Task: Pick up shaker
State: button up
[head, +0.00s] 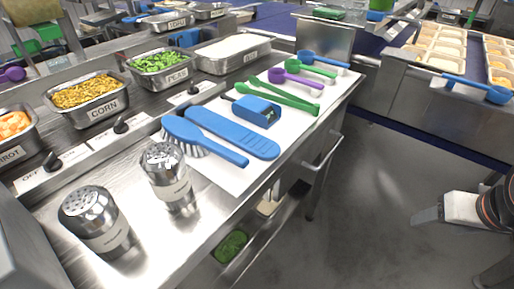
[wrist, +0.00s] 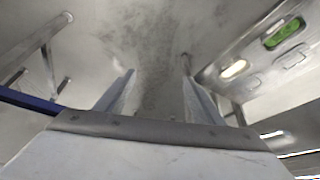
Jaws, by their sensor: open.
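Two metal shakers with perforated domed tops and pale labels stand upright on the steel counter in the head view. One shaker (head: 96,222) is at the front left; the other shaker (head: 168,176) is just behind it to the right. The label wording is too small to read. My gripper (head: 425,216) is at the right of the head view, over the grey floor, well apart from both shakers. In the wrist view my gripper (wrist: 158,88) shows two separated fingers with nothing between them. No shaker is recognisable in the wrist view.
A white mat (head: 222,176) holds a blue brush (head: 190,137), a blue paddle, green tongs (head: 280,95) and scoops. Food pans, including corn (head: 88,97), line the back. A counter handle (head: 325,152) juts toward the open floor (head: 375,180). A conveyor with trays is at upper right.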

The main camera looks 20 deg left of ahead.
aim_at(91, 213)
jog(key=k+u, duration=0.2)
jog(key=k, duration=0.2)
jog(key=u, duration=1.6)
jog(key=l, duration=0.05)
